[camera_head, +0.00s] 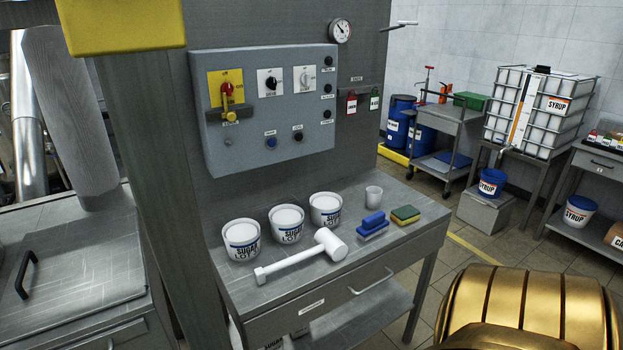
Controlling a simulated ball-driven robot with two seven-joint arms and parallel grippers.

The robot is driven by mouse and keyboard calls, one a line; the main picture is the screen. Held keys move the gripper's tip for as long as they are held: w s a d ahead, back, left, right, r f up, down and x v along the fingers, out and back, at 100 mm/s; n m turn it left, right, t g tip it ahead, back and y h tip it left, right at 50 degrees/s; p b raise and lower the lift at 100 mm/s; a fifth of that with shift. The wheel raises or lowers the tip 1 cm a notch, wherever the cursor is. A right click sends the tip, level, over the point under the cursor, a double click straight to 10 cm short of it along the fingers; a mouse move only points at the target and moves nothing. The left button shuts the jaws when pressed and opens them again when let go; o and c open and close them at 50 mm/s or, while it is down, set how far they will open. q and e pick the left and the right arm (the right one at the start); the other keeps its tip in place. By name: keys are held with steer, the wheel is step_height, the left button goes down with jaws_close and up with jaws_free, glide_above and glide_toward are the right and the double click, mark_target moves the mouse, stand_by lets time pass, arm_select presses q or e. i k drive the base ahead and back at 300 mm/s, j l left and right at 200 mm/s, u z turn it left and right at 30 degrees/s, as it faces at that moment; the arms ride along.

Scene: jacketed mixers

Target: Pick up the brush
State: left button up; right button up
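The brush (373,225) has a blue back and pale bristles. It lies on the grey metal worktable (345,283), right of the white mallet (305,254) and left of a green and yellow sponge (405,214). A small translucent cup (373,196) stands just behind it. The brush is in plain view with nothing covering it. Neither of my grippers shows in the view, so nothing is seen touching the brush.
Several white sugar tubs (285,225) stand behind the mallet, below a grey control panel (265,110). A drawer handle (371,282) sticks out at the table's front. A dark post (160,180) rises at left. A trolley (445,150) and syrup tank (535,108) stand farther back.

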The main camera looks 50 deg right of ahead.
mark_target(376, 224)
steer(key=z, duration=2.15)
